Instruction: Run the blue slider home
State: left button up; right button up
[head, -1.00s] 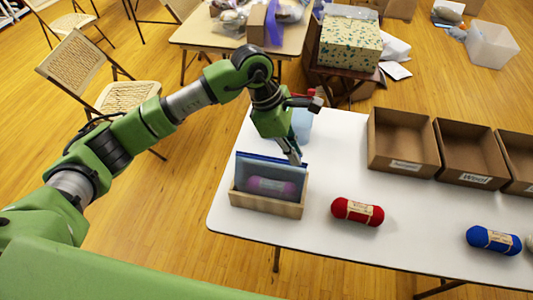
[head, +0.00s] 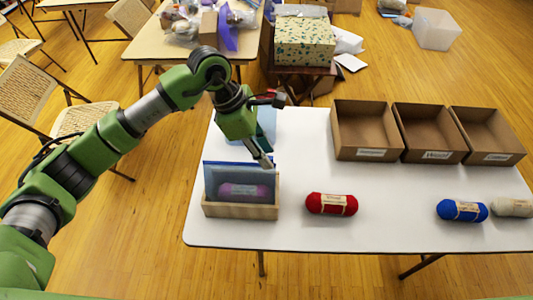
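A zip pouch with a blue strip along its top (head: 220,172) stands in a wooden holder (head: 240,211) at the left end of the white table. A purple yarn skein (head: 243,191) shows through its clear front. The blue slider itself is too small to make out or is hidden by the gripper. My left gripper (head: 264,162) points down at the right end of the pouch's top edge. Its fingertips look close together there, but I cannot tell whether they hold anything. My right gripper is not in view.
A red skein (head: 332,204), a blue skein (head: 462,210) and a beige skein (head: 512,207) lie on the white table (head: 370,232). Three labelled cardboard boxes (head: 375,131) stand at the back right. A light blue translucent thing (head: 267,124) stands behind the gripper.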

pick_arm(q)
jog(key=v, duration=1.1)
jog(key=shift+s+f, duration=0.1)
